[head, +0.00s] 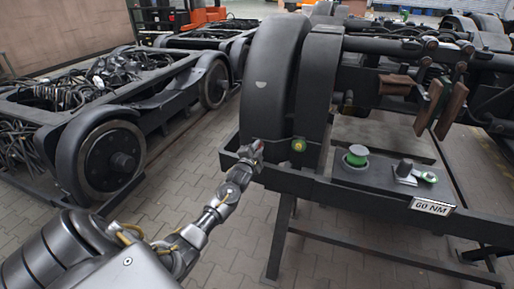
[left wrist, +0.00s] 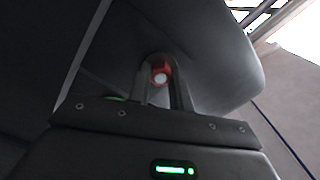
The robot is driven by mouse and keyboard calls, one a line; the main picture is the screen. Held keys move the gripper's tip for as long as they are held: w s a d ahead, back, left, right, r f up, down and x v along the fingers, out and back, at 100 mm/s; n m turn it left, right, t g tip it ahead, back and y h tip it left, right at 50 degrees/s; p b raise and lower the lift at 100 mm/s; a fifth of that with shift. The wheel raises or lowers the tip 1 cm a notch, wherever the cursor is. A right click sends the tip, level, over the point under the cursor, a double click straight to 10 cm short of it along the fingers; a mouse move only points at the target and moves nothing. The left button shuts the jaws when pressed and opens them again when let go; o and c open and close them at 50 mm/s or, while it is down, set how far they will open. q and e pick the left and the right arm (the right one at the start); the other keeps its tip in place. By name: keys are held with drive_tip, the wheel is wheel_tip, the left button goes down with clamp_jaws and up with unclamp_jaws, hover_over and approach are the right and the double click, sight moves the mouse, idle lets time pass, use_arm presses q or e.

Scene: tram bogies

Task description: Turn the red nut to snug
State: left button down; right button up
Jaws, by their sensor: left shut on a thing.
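My left gripper (head: 251,152) reaches in from the lower left to the face of a dark bogie wheel (head: 268,85). In the left wrist view its two fingers (left wrist: 161,88) are closed around the red nut (left wrist: 160,72), which has a pale round centre. In the head view only a small reddish patch shows at the fingertips, and the gripper hides the rest of the nut. How far the nut is turned cannot be seen. My right gripper is not in view.
A dark bench (head: 340,192) stands in front of the wheel. On it are a green-topped spool (head: 356,156), a grey fitting (head: 404,170) and a "60 NM" plate (head: 431,206). A yellow-green knob (head: 298,145) sits right of my gripper. Another bogie (head: 110,130) stands left; paved floor lies between.

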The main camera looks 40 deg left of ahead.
use_arm(q)
drive_tip(key=m+p, duration=0.1)
drive_tip(key=m, duration=0.4)
drive_tip(key=shift+f+m, duration=0.1)
drive_tip(key=shift+m, duration=0.3)
idle(0.4)
drive_tip(key=c, duration=1.3)
unclamp_jaws()
drive_tip(key=shift+o, duration=0.2)
drive_tip(key=v, duration=1.1)
drive_tip(key=shift+b, duration=0.35)
drive_tip(key=shift+w, duration=0.1)
